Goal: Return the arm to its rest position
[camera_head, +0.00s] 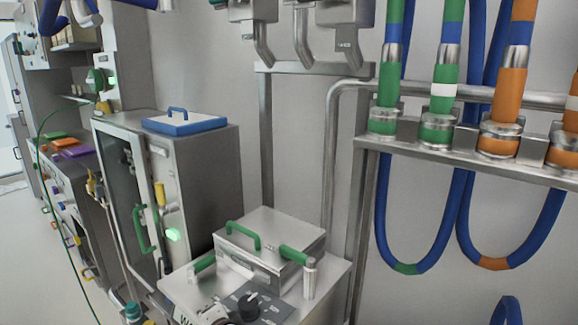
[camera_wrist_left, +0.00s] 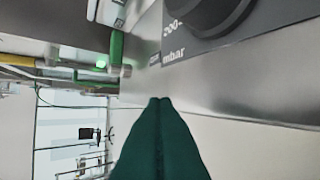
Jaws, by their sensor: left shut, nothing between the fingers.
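My left gripper (camera_wrist_left: 160,102) shows in the left wrist view as two dark green fingers pressed together, with nothing between them. The tips point up toward a steel machine front with a black knob (camera_wrist_left: 208,16) and the lettering "mbar". No contact with the machine is visible. In the head view I cannot make out the left gripper with certainty; a small teal part (camera_head: 133,311) shows at the bottom edge. My right gripper is in neither view.
A steel machine with a green-handled lid (camera_head: 270,230) and a knob panel (camera_head: 262,305) stands at bottom centre. A tall steel cabinet (camera_head: 210,185) with a blue lid (camera_head: 178,122) stands to its left. Blue hoses (camera_head: 440,260) hang at right. Open floor (camera_head: 70,270) lies at left.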

